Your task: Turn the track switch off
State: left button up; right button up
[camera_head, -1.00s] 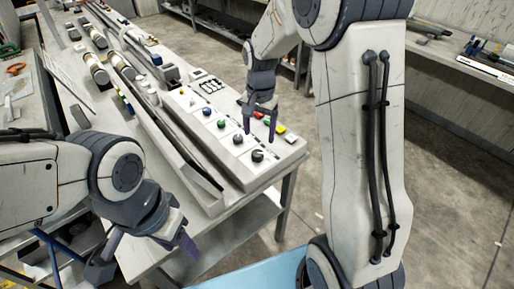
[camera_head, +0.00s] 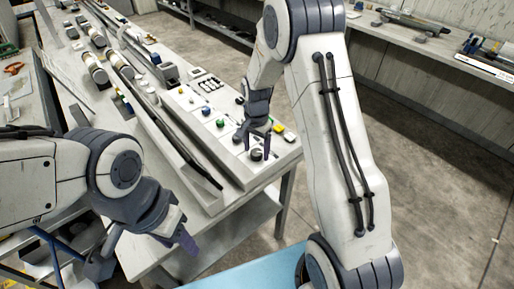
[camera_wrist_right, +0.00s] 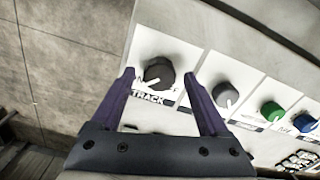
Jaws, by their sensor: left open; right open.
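The track switch (camera_wrist_right: 158,74) is a black round knob with a white pointer line, on a white panel above a label reading TRACK. It also shows in the head view (camera_head: 256,154) at the near end of the control panel (camera_head: 230,162). My right gripper (camera_wrist_right: 160,88) is open, with its two purple fingers on either side of the knob in the wrist view; I cannot tell whether they touch it. In the head view my right gripper (camera_head: 254,140) is over the panel's near end. My left gripper (camera_head: 182,236) is open and empty beside the table's near end.
A grey knob (camera_wrist_right: 226,94), a green button (camera_wrist_right: 272,110) and a blue button (camera_wrist_right: 304,122) sit in a row beside the track switch. Yellow and green buttons (camera_head: 284,132) lie on the panel's right side. Long core liners (camera_head: 150,110) lie along the table.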

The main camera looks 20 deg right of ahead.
grip_shut()
jog(key=shift+n, duration=0.4)
jog(key=n+p, duration=0.1)
jog(key=n, duration=0.2)
jog(key=shift+n, duration=0.3)
jog(key=n, duration=0.4)
jog(key=shift+n+p, duration=0.3)
jog(key=n, duration=0.4)
jog(key=shift+n, duration=0.3)
jog(key=n, duration=0.4)
jog(key=shift+w+p, duration=0.1)
jog(key=shift+p, duration=0.3)
jog(key=shift+n, duration=0.3)
